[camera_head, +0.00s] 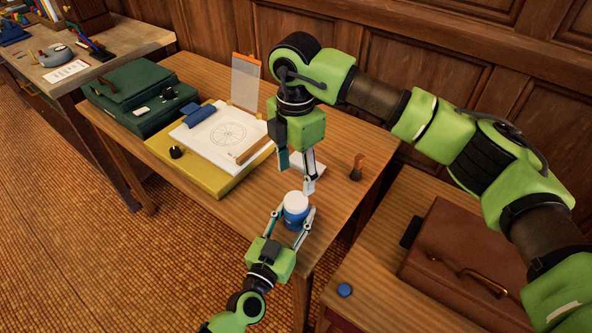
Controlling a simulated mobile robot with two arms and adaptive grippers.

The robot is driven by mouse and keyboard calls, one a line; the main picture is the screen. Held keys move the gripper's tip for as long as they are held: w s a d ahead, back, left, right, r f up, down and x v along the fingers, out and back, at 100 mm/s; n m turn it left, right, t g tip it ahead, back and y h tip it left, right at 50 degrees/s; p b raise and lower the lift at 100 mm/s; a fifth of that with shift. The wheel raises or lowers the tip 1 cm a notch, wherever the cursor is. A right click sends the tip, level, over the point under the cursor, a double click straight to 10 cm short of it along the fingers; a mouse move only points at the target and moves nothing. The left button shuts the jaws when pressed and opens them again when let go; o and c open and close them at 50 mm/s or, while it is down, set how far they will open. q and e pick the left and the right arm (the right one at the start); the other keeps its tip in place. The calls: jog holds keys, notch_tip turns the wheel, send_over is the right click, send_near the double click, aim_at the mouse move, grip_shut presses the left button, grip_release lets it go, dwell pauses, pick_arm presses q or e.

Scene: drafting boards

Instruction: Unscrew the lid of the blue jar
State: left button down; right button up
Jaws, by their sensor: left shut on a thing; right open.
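The blue jar (291,220) stands near the front edge of the wooden table, with a pale whitish lid (296,200) on top. My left gripper (293,214) comes from below in the picture and is shut on the jar's body, with one finger on each side. My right gripper (297,177) hangs above the jar, pointing down. It is open and empty, with its fingertips a little above the lid. The fingers of the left gripper hide parts of the jar's sides.
A yellow board (200,175) with a drawing sheet and a green case (140,95) lie left on the table (260,205). A brown briefcase (460,260) and a small blue disc (344,290) lie at the lower right.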

aim_at(296, 200)
jog(key=m, duration=0.5)
jog(key=shift+m, duration=0.3)
jog(key=shift+f, duration=4)
